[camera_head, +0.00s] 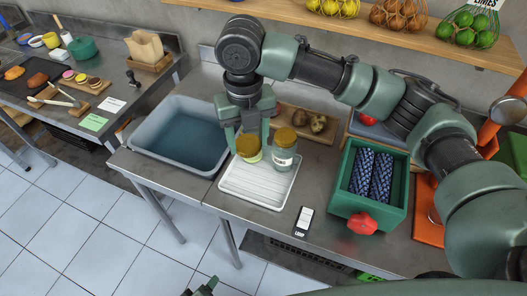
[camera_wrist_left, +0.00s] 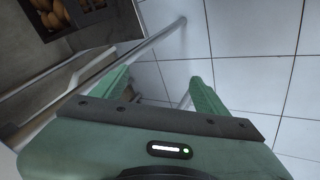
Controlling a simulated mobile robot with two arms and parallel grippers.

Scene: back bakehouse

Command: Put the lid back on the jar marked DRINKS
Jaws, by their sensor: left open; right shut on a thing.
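Two small glass jars stand on a white ribbed tray (camera_head: 255,196). The left jar (camera_head: 252,159) has a pale label and yellowish contents. A gold lid (camera_head: 247,144) is at its top, between the fingers of my right gripper (camera_head: 249,140), which is shut on it. I cannot tell whether the lid is seated or just above the rim. The right jar (camera_head: 284,158) wears a gold lid (camera_head: 285,137) and has a pale label. The label words are too small to read. My left gripper (camera_wrist_left: 160,88) is open and empty over the tiled floor; its tip shows at the head view's bottom edge.
A grey basin (camera_head: 178,132) is left of the tray. A wooden tray (camera_head: 303,119) lies behind the jars. A green crate (camera_head: 368,199) with blue patterned items, a red knob-like object (camera_head: 361,224) and a phone-like device (camera_head: 304,221) are to the right. My right arm spans above.

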